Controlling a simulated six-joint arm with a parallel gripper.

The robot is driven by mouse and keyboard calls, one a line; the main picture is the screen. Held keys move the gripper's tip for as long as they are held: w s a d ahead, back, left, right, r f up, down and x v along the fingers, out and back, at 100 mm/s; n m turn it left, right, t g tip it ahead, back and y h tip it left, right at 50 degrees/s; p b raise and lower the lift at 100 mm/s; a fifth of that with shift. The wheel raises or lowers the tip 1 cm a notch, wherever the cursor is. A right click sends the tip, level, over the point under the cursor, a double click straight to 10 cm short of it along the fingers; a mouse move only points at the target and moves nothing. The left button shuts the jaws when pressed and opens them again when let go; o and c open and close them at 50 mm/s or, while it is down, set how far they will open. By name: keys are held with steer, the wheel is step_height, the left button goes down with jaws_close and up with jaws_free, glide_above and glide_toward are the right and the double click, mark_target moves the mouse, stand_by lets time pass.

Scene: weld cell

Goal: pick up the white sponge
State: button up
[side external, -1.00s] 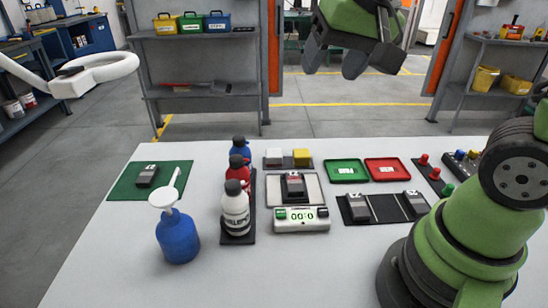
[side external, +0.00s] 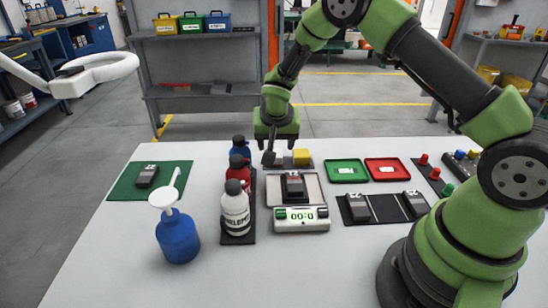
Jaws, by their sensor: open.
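My gripper (side external: 275,148) is at the far side of the white table, pointing down over the left end of a dark tray. It is open, with a dark finger low at the spot where the white sponge sat. The sponge is mostly hidden behind the finger, and I cannot tell whether the finger touches it. A yellow sponge (side external: 301,157) sits on the same tray just right of my gripper.
Red, blue and white bottles (side external: 236,208) stand close at the left. A grey device (side external: 293,186) on a pale plate and a timer (side external: 301,218) lie nearer. Green (side external: 346,170) and red (side external: 386,169) trays lie at the right.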

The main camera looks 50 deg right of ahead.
steer(key=x, duration=0.6)
steer(key=shift+w+a+f, duration=0.1)
steer(key=shift+a+f, duration=0.05)
steer(key=shift+f, duration=0.15)
steer(key=c, duration=0.7)
steer(key=shift+c, duration=0.2)
step_height(320, 180, up, 10)
steer(key=shift+r, duration=0.1)
